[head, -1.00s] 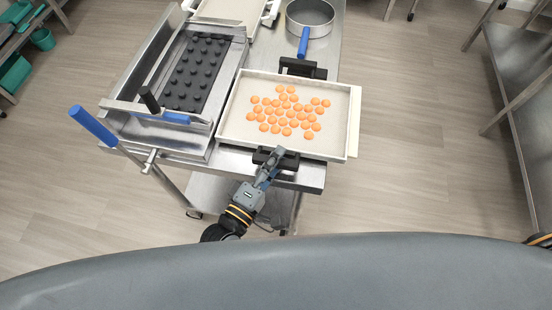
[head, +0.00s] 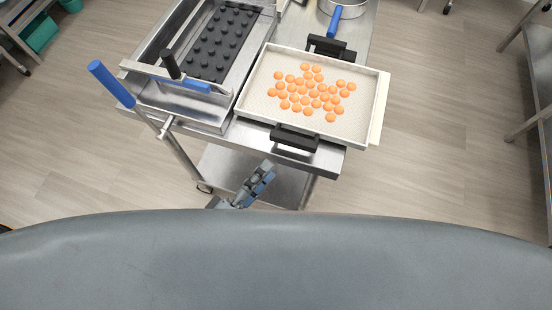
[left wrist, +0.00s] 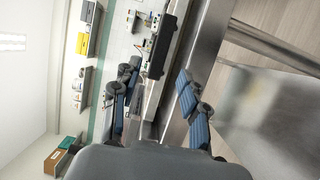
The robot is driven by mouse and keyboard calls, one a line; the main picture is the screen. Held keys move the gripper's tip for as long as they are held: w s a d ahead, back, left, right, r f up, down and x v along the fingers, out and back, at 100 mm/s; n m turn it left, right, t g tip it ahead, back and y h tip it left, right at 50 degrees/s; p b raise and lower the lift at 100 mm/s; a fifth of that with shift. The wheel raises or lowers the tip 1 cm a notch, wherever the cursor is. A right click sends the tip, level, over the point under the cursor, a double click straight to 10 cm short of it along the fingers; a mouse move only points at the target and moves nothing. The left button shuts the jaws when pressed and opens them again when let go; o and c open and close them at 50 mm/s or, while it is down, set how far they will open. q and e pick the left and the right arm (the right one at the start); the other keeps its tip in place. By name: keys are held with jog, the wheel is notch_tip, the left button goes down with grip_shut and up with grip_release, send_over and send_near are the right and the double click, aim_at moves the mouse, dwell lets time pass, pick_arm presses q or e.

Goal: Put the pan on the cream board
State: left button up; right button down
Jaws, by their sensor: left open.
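A shallow pale rectangular pan (head: 255,85) holds many orange round sweets on the steel cart. A black handle (head: 295,138) shows at its front side and another (head: 330,46) at its back. A cream board (head: 380,108) shows as a strip past the pan's right edge. The pan appears to lie on it, but most of the board is hidden. My left gripper (head: 258,182) is open and empty, in front of the cart's edge and apart from the front handle. Its spread fingers also show in the left wrist view (left wrist: 158,100). My right gripper is out of view.
Left of the pan stands a steel depositor (head: 180,108) with a black studded plate (head: 222,42) and a blue-handled lever (head: 112,84). A round blue-handled pot (head: 350,9) is behind. The floor right of the cart is clear.

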pick_arm(q)
jog(key=shift+s+a, duration=0.3)
jog(key=shift+s, duration=0.1)
jog(key=a+f+m+g+y, duration=0.2)
jog(key=a+f, duration=0.2)
jog(key=f, duration=0.6)
jog(key=a+f+m+g+y, duration=0.2)
jog(key=a+f+m, duration=0.15)
jog(key=f, duration=0.75)
jog(key=a+f+m+g+y, duration=0.15)
jog(key=a+f, duration=0.25)
jog(key=f, duration=0.6)
jog(key=s+a+f+m+g+y, duration=0.2)
jog(key=s+a+f+m+g, duration=0.1)
jog(key=s+f, duration=0.5)
jog(key=s+a+f+m+g+y, duration=0.3)
jog(key=s+f, duration=0.6)
jog(key=s, duration=0.4)
jog(key=shift+a+f+g, duration=0.3)
jog(key=shift+a+g, duration=0.5)
jog(key=shift+g, duration=0.35)
